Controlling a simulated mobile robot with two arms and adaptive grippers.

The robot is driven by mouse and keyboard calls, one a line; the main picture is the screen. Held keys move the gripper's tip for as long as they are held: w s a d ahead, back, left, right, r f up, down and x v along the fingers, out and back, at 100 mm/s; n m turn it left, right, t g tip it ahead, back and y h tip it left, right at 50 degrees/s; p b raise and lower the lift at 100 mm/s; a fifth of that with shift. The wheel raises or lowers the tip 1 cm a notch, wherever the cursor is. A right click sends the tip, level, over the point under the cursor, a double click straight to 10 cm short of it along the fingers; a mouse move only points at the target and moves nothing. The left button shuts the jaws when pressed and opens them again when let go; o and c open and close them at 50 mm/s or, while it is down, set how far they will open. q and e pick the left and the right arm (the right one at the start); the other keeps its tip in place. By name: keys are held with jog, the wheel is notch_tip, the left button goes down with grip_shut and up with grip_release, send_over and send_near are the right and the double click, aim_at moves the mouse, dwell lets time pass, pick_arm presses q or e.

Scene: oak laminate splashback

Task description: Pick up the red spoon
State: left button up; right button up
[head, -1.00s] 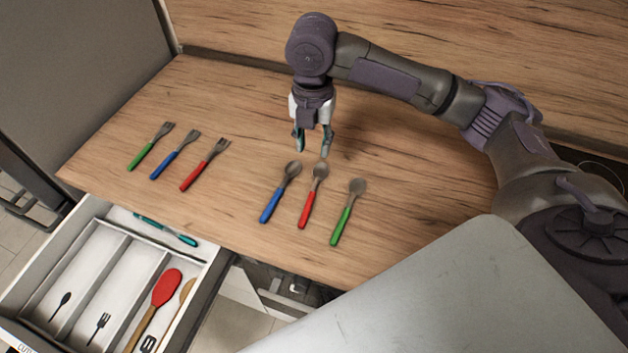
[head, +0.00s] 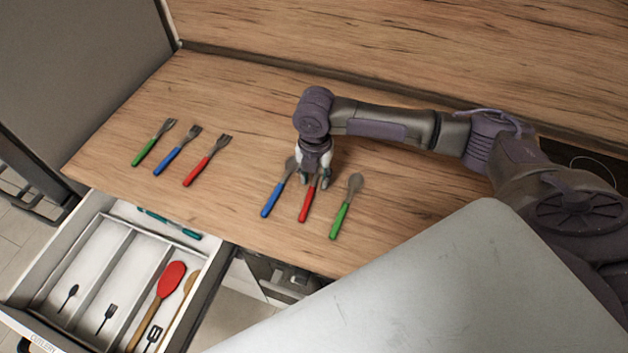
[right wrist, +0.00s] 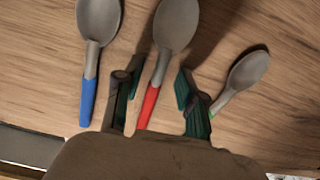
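The red spoon (head: 307,207) lies on the wooden counter between the blue spoon (head: 272,197) and the green spoon (head: 346,207). My right gripper (head: 314,183) is down over the upper part of the red spoon and hides some of it in the head view. In the right wrist view my right gripper (right wrist: 160,100) is open, with one finger on each side of the red spoon (right wrist: 160,60). The blue spoon (right wrist: 92,60) lies left of the fingers and the green spoon (right wrist: 240,78) lies right. My left gripper is not in view.
Green, blue and red forks (head: 206,160) lie on the counter to the left. An open drawer (head: 60,235) at the lower left holds a red-headed utensil (head: 170,280) and other tools. A grey panel (head: 420,285) covers the lower right. The back counter is clear.

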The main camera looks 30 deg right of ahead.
jog(key=shift+f, duration=0.1)
jog(key=shift+c, duration=0.3)
grip_shut()
